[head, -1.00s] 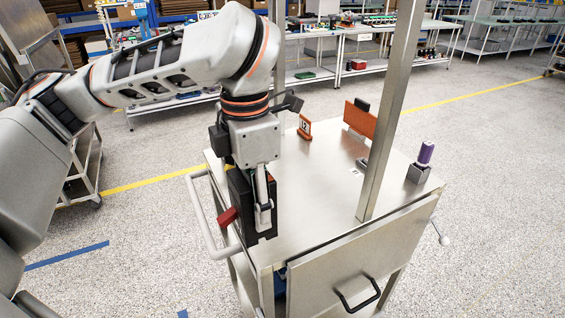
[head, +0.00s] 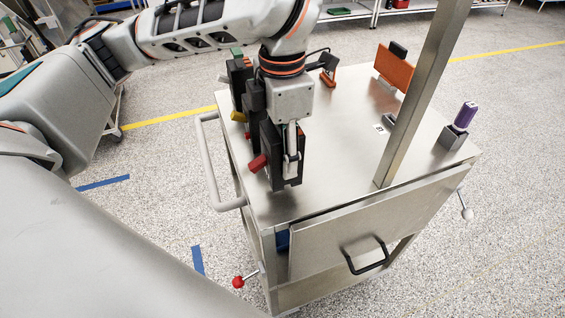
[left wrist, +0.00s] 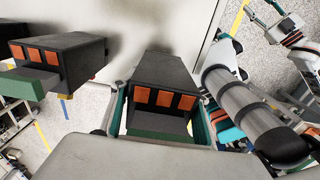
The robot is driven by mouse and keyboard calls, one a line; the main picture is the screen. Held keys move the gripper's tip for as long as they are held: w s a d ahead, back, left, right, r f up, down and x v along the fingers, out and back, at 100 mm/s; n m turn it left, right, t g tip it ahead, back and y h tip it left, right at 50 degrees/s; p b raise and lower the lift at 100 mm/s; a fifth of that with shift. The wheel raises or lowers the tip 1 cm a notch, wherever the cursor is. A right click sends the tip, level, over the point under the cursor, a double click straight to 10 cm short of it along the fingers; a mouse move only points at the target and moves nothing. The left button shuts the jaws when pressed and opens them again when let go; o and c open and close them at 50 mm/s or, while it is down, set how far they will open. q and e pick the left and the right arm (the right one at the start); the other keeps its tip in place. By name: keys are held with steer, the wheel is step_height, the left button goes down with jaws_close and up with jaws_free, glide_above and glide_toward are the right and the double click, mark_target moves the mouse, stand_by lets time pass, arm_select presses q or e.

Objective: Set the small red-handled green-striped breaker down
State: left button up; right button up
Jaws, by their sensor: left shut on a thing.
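My left gripper (head: 291,160) points down over the near left part of the steel cart top. It is shut on a black breaker (head: 272,145) with a red handle (head: 258,163) facing left. In the left wrist view the held breaker (left wrist: 163,72) sits upright between the teal-edged fingers, with a green stripe (left wrist: 158,136) and orange terminals towards me. Its base is close to the cart top; I cannot tell whether it touches.
More dark breakers (head: 240,72) stand behind it along the cart's left side; one shows left in the wrist view (left wrist: 75,55), with a gap between. A steel post (head: 424,95), orange plate (head: 395,68) and purple-topped block (head: 465,115) stand right. Bare cart top (head: 335,140) lies between.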

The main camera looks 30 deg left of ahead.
arm_select(q)
step_height(320, 180, down, 3)
steer(key=shift+f+b, duration=0.15)
steer(key=shift+b, duration=0.15)
steer(key=shift+f, duration=0.2)
arm_select(e)
steer(key=shift+w+a+r, duration=0.1)
steer(key=shift+w+a, duration=0.15)
steer(key=shift+a, duration=0.35)
arm_select(q)
steer(key=o, duration=1.5)
steer(key=shift+f, duration=0.15)
steer(key=shift+o, duration=0.2)
arm_select(e)
steer(key=shift+d, duration=0.35)
arm_select(q)
step_height(320, 180, up, 11)
steer(key=shift+f+p, duration=0.15)
steer(key=shift+p, duration=0.75)
steer(key=shift+r, duration=0.8)
arm_select(e)
steer(key=shift+s+d+f, duration=0.3)
steer(key=shift+s+d, duration=0.25)
steer(key=shift+d, duration=0.1)
